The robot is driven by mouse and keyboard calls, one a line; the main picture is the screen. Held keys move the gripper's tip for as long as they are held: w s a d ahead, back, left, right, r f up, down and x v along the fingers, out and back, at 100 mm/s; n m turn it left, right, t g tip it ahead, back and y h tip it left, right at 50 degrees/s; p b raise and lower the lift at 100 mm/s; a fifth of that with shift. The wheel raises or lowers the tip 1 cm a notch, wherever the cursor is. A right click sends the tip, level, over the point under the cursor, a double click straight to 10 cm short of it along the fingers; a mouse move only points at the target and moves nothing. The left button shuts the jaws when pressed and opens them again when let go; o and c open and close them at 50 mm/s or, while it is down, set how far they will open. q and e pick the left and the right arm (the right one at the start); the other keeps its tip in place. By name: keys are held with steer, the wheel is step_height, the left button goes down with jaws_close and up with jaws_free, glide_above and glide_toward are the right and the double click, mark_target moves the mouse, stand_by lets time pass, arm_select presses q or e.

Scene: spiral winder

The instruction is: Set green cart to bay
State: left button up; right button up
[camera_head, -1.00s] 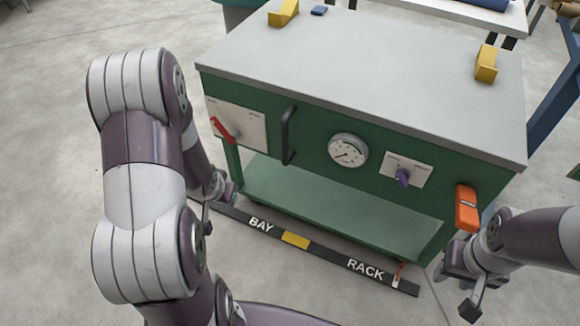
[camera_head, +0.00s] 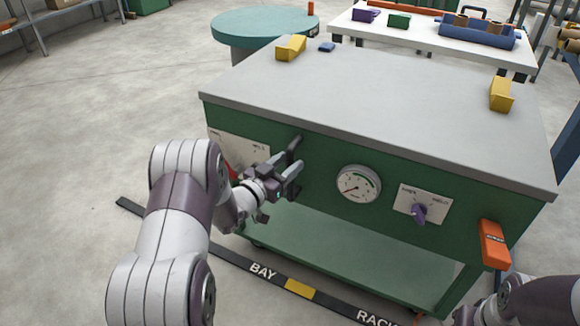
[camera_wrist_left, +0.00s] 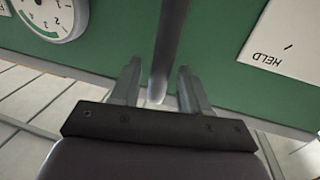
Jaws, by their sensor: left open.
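The green cart (camera_head: 330,232) stands in front of me with a grey top and a lower shelf. A dark vertical handle (camera_head: 294,150) is on its front panel. My left gripper (camera_head: 294,174) is open at the handle; in the left wrist view the handle bar (camera_wrist_left: 168,50) stands between the open fingers (camera_wrist_left: 158,88). Whether the fingers touch it I cannot tell. The floor strip reads BAY (camera_head: 263,271) on the left and RACK (camera_head: 378,318) on the right, with a yellow block (camera_head: 300,289) between. My right gripper (camera_head: 465,316) shows only partly at the bottom right edge.
The panel has a red lever (camera_head: 232,172) partly behind my left arm, a gauge (camera_head: 358,184), a purple knob (camera_head: 420,213) and an orange piece (camera_head: 494,244) at the right. A round teal table (camera_head: 262,22) and a white table (camera_head: 420,36) stand behind.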

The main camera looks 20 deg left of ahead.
arm_select(q)
steer(key=shift+x, duration=0.8)
arm_select(e)
steer(key=shift+f, duration=0.2)
arm_select(q)
steer(key=shift+c, duration=0.3)
